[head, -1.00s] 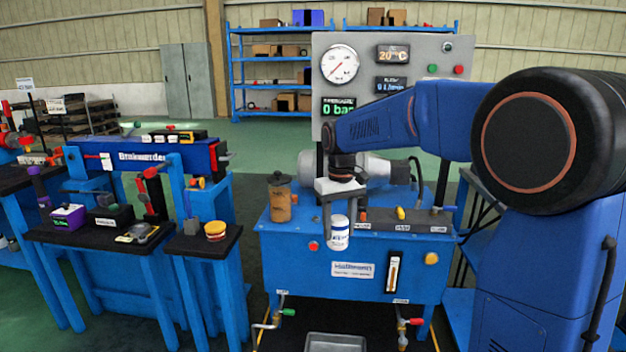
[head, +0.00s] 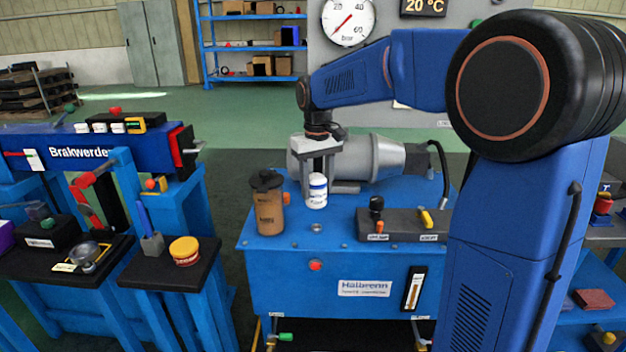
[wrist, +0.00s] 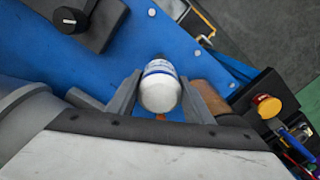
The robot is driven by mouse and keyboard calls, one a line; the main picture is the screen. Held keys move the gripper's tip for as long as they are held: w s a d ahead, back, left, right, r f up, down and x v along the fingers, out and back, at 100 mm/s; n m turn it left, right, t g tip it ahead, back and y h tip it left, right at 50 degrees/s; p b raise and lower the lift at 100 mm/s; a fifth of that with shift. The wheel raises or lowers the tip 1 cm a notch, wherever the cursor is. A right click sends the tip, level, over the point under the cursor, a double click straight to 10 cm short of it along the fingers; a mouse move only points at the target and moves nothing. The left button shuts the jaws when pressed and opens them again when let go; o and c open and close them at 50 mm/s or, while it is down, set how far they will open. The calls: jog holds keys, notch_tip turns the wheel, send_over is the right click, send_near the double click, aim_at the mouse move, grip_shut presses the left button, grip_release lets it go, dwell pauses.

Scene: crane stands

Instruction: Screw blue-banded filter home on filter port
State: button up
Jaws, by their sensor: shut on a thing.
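The filter (head: 317,191), a white cylinder with a blue band, hangs upright from my gripper (head: 318,172). In the wrist view the filter (wrist: 160,90) sits between the two grey fingers, which are shut on it. It is over the top of the blue tank (head: 340,285), right of a brown canister (head: 268,206). I cannot tell whether its lower end touches anything. A small grey round fitting (head: 316,227) shows on the tank top in front of the filter. I cannot tell whether it is the filter port; no port is clearly visible under the filter.
A grey motor (head: 368,157) lies behind the filter. A black valve block (head: 402,226) with a black knob and yellow lever is at the right. A side stand (head: 150,260) with a yellow-and-red tub (head: 184,251) is at the left. The tank's front top is mostly clear.

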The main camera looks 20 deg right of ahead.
aim_at(318, 204)
dwell(0.3)
jog(key=shift+s, duration=0.3)
jog(key=shift+f, duration=2.85)
jog(key=shift+f, duration=0.85)
jog(key=m, duration=0.4)
jog(key=shift+m, duration=0.6)
